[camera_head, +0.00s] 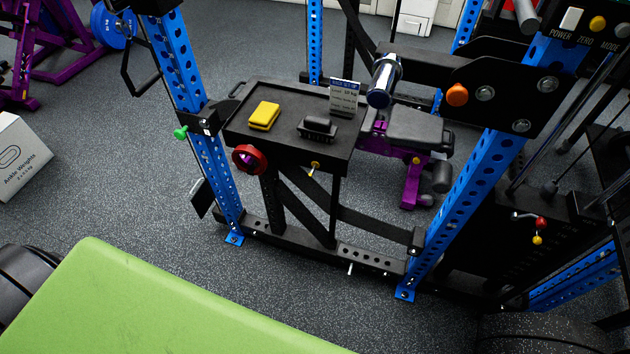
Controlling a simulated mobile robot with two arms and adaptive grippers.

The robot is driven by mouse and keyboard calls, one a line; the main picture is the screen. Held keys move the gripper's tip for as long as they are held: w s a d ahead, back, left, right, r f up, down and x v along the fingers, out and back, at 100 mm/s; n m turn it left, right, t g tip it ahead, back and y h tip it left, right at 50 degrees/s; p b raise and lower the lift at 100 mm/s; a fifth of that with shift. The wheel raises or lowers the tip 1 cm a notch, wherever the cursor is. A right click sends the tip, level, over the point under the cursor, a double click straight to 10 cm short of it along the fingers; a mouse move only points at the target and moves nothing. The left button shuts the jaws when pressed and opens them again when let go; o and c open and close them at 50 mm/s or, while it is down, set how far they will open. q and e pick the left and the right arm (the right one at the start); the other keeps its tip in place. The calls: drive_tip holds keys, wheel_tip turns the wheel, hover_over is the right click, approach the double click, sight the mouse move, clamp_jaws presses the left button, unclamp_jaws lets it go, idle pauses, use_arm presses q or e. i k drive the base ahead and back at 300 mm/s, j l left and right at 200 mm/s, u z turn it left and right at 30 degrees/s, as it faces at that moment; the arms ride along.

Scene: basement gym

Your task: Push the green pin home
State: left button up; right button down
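The green pin (181,133) has a round green knob. It sits at the left side of a black bracket (207,122) on the left blue upright (186,88), with its knob standing out to the left of the bracket. How deep its shaft goes cannot be seen. Neither of my grippers is in view.
A black tray (276,137) beside the upright holds a yellow block (264,116), a black object (318,128) and a sign (344,96). A red knob (249,158) is below. A green pad (160,307) fills the lower left foreground.

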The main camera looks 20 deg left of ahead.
sight(179, 134)
drive_tip(key=u, duration=1.6)
